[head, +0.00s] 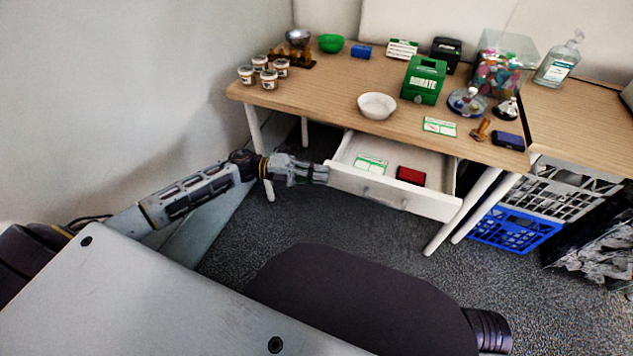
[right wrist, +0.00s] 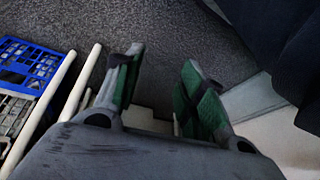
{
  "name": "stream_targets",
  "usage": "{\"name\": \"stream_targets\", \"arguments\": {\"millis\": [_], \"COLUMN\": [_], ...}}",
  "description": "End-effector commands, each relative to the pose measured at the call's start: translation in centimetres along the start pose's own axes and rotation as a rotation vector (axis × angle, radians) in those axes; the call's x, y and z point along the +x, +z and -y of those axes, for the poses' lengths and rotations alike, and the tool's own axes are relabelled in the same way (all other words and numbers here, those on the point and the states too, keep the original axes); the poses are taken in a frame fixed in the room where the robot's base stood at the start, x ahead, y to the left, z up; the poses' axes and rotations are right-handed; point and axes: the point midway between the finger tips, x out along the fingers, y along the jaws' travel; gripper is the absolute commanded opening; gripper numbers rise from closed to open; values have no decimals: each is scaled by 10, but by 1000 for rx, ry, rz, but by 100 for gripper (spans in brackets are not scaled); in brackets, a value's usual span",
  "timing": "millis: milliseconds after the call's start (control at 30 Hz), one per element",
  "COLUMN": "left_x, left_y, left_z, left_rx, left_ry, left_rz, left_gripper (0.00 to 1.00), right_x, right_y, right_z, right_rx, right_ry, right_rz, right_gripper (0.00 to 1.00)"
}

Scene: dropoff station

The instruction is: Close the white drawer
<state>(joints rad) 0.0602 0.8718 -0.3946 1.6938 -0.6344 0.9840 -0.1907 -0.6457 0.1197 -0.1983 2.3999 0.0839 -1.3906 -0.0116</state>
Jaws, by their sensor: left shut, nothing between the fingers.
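The white drawer (head: 385,190) stands pulled out under the wooden table in the head view. It holds a green-and-white card (head: 371,164) and a dark red item (head: 410,176). My left gripper (head: 322,173) is shut and empty, its tips at the left front corner of the drawer. I cannot tell whether they touch it. My right gripper shows only in the right wrist view (right wrist: 160,78), its fingers apart with nothing seen gripped between them.
A blue crate (head: 515,230) sits at the right. Grey carpet lies clear before the drawer.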

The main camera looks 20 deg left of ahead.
Motion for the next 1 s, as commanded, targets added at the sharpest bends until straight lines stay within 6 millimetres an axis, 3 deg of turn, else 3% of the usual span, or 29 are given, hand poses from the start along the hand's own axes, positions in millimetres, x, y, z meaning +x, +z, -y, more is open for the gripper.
{"name": "stream_targets", "arguments": {"millis": [1000], "left_x": [28], "left_y": [113], "left_z": [-1], "left_rx": [2], "left_ry": [0], "left_rz": [3], "left_gripper": [0], "right_x": [116], "right_y": [20], "right_z": [12], "right_rx": [81], "right_ry": [-108], "right_rz": [-212], "right_gripper": [40]}}
